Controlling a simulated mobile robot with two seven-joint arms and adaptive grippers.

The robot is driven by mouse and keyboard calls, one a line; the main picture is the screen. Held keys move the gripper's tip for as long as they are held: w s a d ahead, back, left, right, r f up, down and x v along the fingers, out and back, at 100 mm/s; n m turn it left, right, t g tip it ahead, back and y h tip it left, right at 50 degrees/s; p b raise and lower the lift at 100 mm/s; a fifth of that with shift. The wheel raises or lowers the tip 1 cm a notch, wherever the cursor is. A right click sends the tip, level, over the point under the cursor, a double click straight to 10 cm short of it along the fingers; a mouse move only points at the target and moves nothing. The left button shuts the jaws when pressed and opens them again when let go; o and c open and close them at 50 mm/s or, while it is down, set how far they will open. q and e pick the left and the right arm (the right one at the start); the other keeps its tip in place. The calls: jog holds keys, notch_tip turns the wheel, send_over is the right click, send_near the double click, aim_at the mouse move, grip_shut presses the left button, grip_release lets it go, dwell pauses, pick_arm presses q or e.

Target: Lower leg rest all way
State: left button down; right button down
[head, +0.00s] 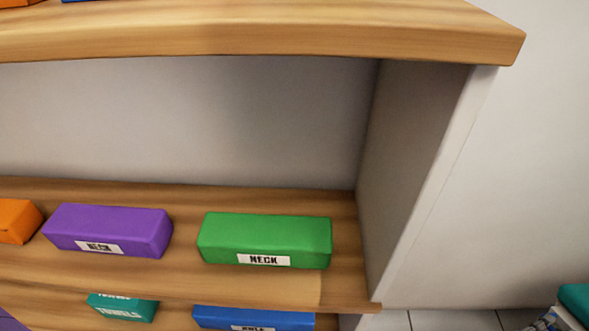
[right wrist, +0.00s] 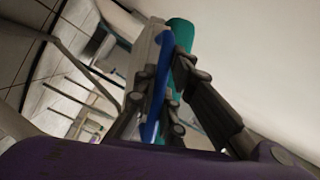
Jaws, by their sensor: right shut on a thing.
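My right gripper (right wrist: 160,80) shows in the right wrist view, its dark fingers shut on a thin blue bar (right wrist: 158,95). A teal padded piece (right wrist: 181,36) shows just behind the fingers, beside a pale grey part. I cannot tell whether these belong to the leg rest, as most of the thing is hidden by the fingers. A teal pad edge (head: 576,300) shows at the lower right corner of the head view, cut off by the frame.
A wooden shelf unit (head: 250,40) fills the head view. It holds a green NECK box (head: 265,236), a purple box (head: 108,229), an orange box (head: 17,222), a teal TOWELS box (head: 123,307) and a blue box (head: 254,317). Tiled floor (head: 440,320) shows right of it.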

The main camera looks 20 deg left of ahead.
pick_arm(q)
jog(key=shift+w+d+f, duration=0.1)
jog(key=shift+w+f, duration=0.05)
jog(key=shift+w, duration=0.2)
pick_arm(e)
jog(key=s+d+f+n+g, duration=0.1)
jog(key=s+d+f+n, duration=0.1)
jog(key=s+f, duration=0.4)
jog(key=shift+d+f+n+y, duration=0.15)
jog(key=shift+f+n+y, duration=0.35)
jog(key=shift+f, duration=1.1)
jog(key=shift+f, duration=0.1)
jog(key=c, duration=1.8)
grip_release()
jog(key=shift+s, duration=0.1)
pick_arm(q)
jog(key=shift+w+d, duration=0.1)
jog(key=shift+w, duration=0.3)
pick_arm(e)
jog(key=v, duration=0.7)
jog(key=shift+s, duration=0.1)
jog(key=shift+g, duration=0.3)
